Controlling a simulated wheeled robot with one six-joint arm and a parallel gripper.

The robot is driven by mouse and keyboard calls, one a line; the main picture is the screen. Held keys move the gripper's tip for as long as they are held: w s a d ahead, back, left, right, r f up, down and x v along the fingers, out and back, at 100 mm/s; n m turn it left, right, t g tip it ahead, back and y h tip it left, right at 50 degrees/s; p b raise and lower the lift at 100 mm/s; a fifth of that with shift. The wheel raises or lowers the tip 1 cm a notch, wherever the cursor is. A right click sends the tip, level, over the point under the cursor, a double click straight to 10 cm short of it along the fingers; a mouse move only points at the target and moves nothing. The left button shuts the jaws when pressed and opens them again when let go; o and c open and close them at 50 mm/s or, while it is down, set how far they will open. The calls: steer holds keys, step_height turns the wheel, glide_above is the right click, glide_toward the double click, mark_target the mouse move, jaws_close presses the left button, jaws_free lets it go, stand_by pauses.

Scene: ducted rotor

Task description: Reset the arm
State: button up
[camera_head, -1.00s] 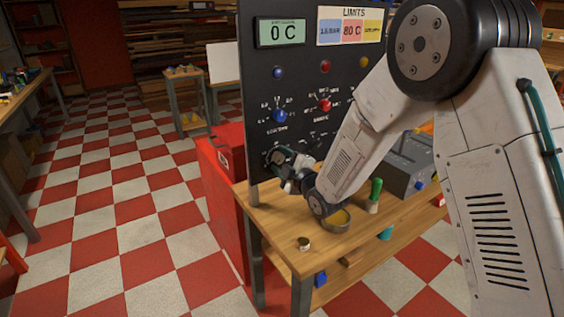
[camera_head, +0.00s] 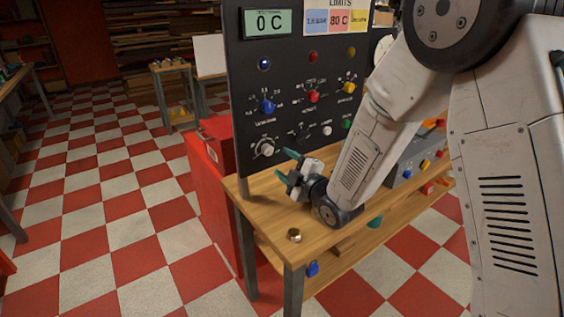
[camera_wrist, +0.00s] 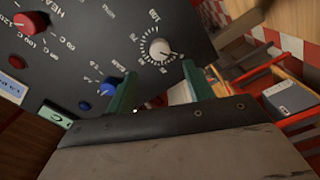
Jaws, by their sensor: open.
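My gripper (camera_head: 287,170) is open and empty, in front of the lower left of the black control panel (camera_head: 246,95) and above the wooden table (camera_head: 262,205). In the wrist view my two green fingers (camera_wrist: 158,90) stand apart, with a white knob (camera_wrist: 160,48) of the panel beyond them. That white knob also shows in the head view (camera_head: 265,149), apart from my fingers. A blue lamp (camera_head: 264,63) at the panel's upper left looks lit. The display (camera_head: 267,23) reads 0 C.
A small brass-coloured object (camera_head: 293,235) stands on the table near its front edge. A red cabinet (camera_head: 208,180) stands to the left of the table. The checkered floor (camera_head: 110,220) is open on the left. A grey box (camera_head: 405,165) stands behind my arm.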

steer(key=shift+f, duration=0.1)
steer(key=s+d+f+m+g+h, duration=0.1)
steer(key=f, duration=0.2)
steer(key=d+f+m+g+h, duration=0.1)
steer(key=f+m+g+h, duration=0.1)
steer(key=f, duration=0.1)
steer(key=s+d+f+m+g+h, duration=0.1)
steer(key=d+f+m+g, duration=0.1)
steer(key=f, duration=0.1)
steer(key=shift+s+f+h, duration=0.1)
steer(key=shift+s+h, duration=0.2)
steer(key=s+d+r+m+g+h, duration=0.1)
steer(key=s+d+m+g+h, duration=0.35)
steer(key=s+d, duration=0.3)
steer(key=s+d+r+m+g, duration=0.1)
steer(key=s+d+r+m, duration=0.2)
steer(key=s+r, duration=0.3)
steer(key=s+d+r+m+g, duration=0.1)
steer(key=s+d+r+m, duration=0.3)
steer(key=s, duration=0.9)
steer(key=s+d+r+m+g, duration=0.2)
steer(key=s+d+r, duration=0.3)
steer(key=s+r, duration=0.5)
steer(key=shift+d+m+h, duration=0.3)
steer(key=shift+m+h, duration=0.15)
steer(key=shift+m, duration=0.2)
steer(key=shift+r, duration=0.1)
